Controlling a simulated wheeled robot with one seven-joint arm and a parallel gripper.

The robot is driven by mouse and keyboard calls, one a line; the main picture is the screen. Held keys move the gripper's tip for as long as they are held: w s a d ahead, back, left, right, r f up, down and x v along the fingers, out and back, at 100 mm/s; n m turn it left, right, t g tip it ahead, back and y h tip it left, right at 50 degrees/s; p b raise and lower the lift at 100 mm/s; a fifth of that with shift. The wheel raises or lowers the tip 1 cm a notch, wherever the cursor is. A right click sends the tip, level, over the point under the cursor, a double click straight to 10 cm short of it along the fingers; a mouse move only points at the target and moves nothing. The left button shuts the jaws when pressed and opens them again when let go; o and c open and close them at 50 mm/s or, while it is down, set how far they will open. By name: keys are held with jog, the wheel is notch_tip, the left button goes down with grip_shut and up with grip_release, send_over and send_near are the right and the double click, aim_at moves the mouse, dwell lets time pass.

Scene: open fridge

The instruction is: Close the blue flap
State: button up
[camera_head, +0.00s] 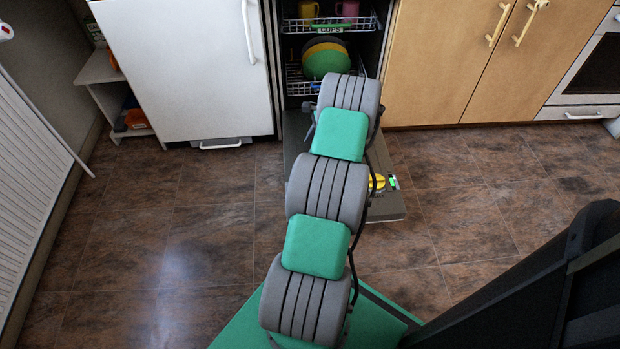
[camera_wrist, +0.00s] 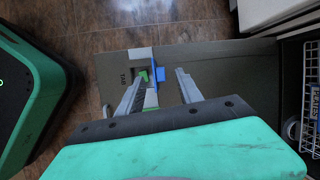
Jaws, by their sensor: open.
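The blue flap (camera_wrist: 159,73) shows in the wrist view beside a small compartment marked TAB (camera_wrist: 138,77) with a green arrow. It appears to stand open to the right of the compartment. The compartment is set in the inner face of a lowered dishwasher door (camera_wrist: 220,62). My gripper (camera_wrist: 160,76) is open, with its two fingers apart on either side of the flap as seen from the wrist. Whether a finger touches the flap cannot be told. In the head view my arm hides the flap and the gripper; the door (camera_head: 388,208) shows beyond the arm.
A yellow round part (camera_head: 377,183) sits on the door. The tiled floor (camera_head: 170,240) is clear.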

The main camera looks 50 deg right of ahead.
jog(key=shift+m, duration=0.5)
jog(key=f+b, duration=0.1)
jog(key=f, duration=0.2)
jog(key=f+b, duration=0.1)
jog(key=f, duration=0.3)
jog(key=w+f+b, duration=0.1)
jog(key=f, duration=0.2)
jog(key=shift+f, duration=0.15)
jog(key=shift+c, duration=0.4)
grip_shut()
